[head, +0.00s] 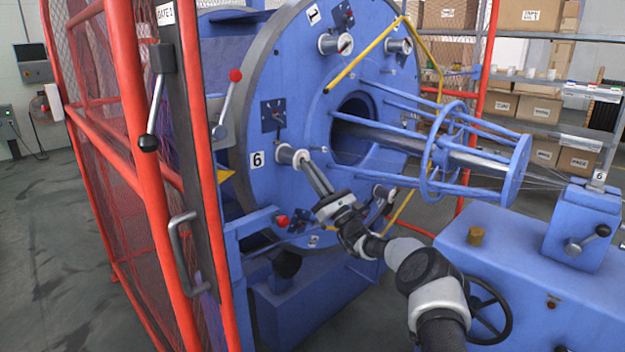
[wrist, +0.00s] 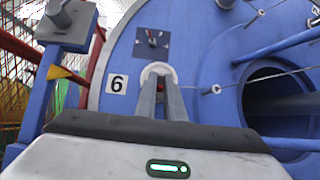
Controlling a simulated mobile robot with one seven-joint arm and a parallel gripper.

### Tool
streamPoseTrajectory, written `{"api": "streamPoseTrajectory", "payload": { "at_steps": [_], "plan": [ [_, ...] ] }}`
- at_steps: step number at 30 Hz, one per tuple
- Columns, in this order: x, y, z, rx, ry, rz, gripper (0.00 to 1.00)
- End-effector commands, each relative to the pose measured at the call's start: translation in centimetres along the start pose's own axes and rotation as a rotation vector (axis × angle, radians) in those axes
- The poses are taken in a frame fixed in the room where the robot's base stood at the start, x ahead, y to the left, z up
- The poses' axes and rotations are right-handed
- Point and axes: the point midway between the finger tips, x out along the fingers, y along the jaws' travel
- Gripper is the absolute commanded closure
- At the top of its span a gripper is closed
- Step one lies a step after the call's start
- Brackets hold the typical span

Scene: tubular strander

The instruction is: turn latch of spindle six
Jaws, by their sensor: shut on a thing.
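The large blue disc (head: 262,85) carries a plate marked 6 (head: 256,159), which also shows in the wrist view (wrist: 117,84). Right of that plate is the pale round hub of spindle six (head: 285,154), also seen in the wrist view (wrist: 158,68). My gripper (head: 302,158) reaches to this hub from the lower right. In the wrist view its two fingers (wrist: 160,84) point into the hub, close together. A small red bit of the latch (wrist: 160,86) shows between them; the fingers are shut on it and hide most of it.
A dark square plate with a pointer (head: 273,115) sits just above the hub. A lever with a red knob (head: 228,100) and the open red mesh gate (head: 130,110) stand to the left. The blue cage with rods (head: 515,170) juts out at right.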

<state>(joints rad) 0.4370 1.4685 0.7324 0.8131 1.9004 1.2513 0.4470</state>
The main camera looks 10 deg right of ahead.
Motion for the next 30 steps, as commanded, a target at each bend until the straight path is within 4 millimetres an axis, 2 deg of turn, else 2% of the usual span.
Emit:
{"api": "streamPoseTrajectory", "payload": {
  "at_steps": [12,26,27,30],
  "plan": [
    [0.02,0.0,-0.45,-0.001,-0.105,0.0,1.0],
    [0.06,-0.03,-0.43,0.0,-0.112,0.0,1.0],
    [0.06,-0.03,-0.43,0.0,-0.112,0.0,0.88],
    [0.07,-0.02,-0.43,0.0,-0.112,0.0,0.73]
  ]
}}
